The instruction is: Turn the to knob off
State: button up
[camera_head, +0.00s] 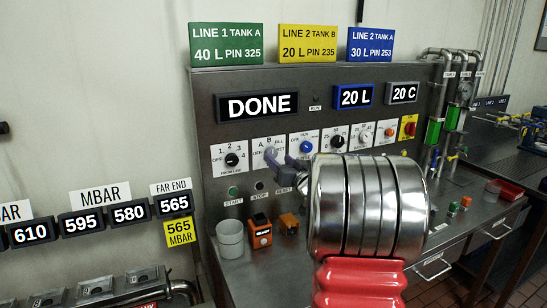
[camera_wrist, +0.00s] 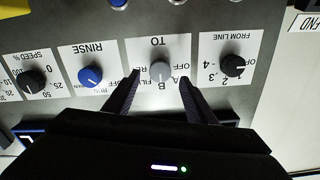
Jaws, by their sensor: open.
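The TO knob (camera_wrist: 160,71) is a round grey knob on a white plate, seen upside down in the wrist view. Its plate carries the marks OFF, A, B and FILL; I cannot tell for sure which mark the knob points to. My gripper (camera_wrist: 159,77) is open, with one dark finger on each side of the knob and a gap visible on both sides.
The black FROM LINE knob (camera_wrist: 232,65) and blue RINSE knob (camera_wrist: 91,77) flank the TO knob closely. The panel's display (camera_head: 256,106) reads DONE. Below the knobs are a green START button (camera_head: 233,191), a white cup (camera_head: 231,238) and an orange device (camera_head: 261,236).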

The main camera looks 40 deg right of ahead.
aim_at(272, 154)
jog(key=shift+x, duration=2.25)
jog(key=shift+c, duration=0.5)
jog(key=c, duration=0.9)
